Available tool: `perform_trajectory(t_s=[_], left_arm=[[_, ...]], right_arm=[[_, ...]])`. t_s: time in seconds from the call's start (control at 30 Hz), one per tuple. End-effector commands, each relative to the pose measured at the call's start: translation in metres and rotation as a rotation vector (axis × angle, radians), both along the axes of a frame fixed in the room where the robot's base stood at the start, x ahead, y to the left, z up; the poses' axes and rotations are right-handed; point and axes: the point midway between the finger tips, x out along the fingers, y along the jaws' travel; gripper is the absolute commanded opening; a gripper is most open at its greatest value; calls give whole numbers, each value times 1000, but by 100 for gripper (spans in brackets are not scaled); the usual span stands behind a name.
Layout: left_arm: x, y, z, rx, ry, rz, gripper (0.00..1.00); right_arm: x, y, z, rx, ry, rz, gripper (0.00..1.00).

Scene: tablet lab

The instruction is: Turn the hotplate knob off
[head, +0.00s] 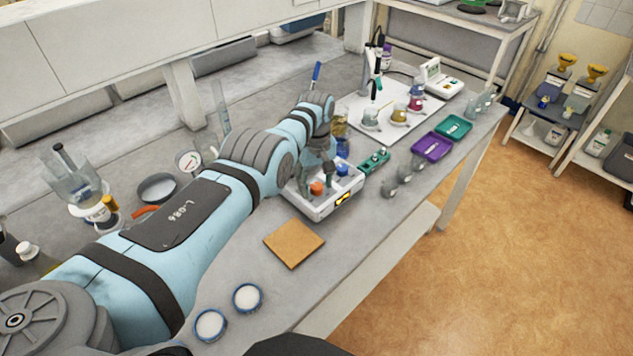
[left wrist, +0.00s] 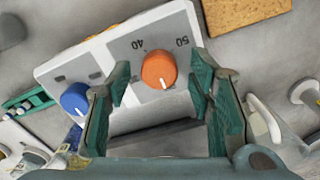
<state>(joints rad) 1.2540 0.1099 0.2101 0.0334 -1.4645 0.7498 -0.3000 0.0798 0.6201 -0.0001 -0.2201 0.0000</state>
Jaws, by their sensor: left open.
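The hotplate (head: 325,209) is a white box near the front edge of the bench, and its front panel (left wrist: 187,35) fills the middle of the left wrist view. An orange knob (left wrist: 159,70) with a white pointer mark sits on the panel near the printed 40 and 50; it also shows in the head view (head: 316,188). A blue knob (left wrist: 75,98) is to its left. My left gripper (left wrist: 163,85) is open, with its green-padded fingers on either side of the orange knob. I cannot tell whether they touch it. My right gripper is not in view.
A cork-coloured square pad (head: 294,243) lies beside the hotplate. A green rack (head: 375,160), a purple tray (head: 432,147) and a teal tray (head: 454,127) stand beyond it. Two round blue-rimmed dishes (head: 247,297) are at the front. Glassware stands behind my left arm.

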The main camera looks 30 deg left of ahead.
Motion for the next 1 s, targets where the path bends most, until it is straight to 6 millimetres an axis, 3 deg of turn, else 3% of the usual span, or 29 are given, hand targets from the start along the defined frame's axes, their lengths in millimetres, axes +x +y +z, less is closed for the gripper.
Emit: perform_trajectory(t_s=[0.13, 0.27, 0.5, 0.6, 0.73, 1.0], left_arm=[[1, 0, 4, 0, -1, 0, 48], [2, 0, 22, 0, -4, 0, 48], [1, 1, 89, -1, -2, 1, 48], [1, 2, 108, -1, -1, 1, 48], [0, 2, 119, -1, 1, 1, 48], [0, 2, 119, -2, 1, 1, 48]], right_arm=[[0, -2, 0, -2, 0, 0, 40], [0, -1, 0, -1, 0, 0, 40], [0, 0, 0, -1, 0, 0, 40], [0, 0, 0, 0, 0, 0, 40], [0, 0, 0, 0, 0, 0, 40], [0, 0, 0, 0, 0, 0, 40]])
